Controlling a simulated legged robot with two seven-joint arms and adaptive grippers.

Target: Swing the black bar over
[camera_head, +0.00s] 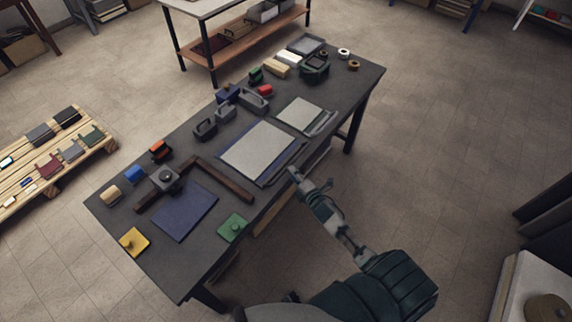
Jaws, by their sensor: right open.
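A large light grey panel (257,150) with a dark blue edge lies on the dark table (160,262). A thin black bar (284,165) runs along its right side, near the table's front edge. Another dark strip (323,123) lies beside a smaller grey panel (300,115); I cannot tell which of these is the task's bar. My right gripper (295,175) is open beside the lower part of the black bar, close to the table edge. Whether it touches the bar is too small to tell. My left gripper is out of view.
A dark brown angled bar (226,184) lies around a blue sheet (185,211). Yellow (133,241) and green (233,227) knobbed plates lie near it. Black handled blocks (206,129) and tools line the far side. A pallet (50,165) stands left.

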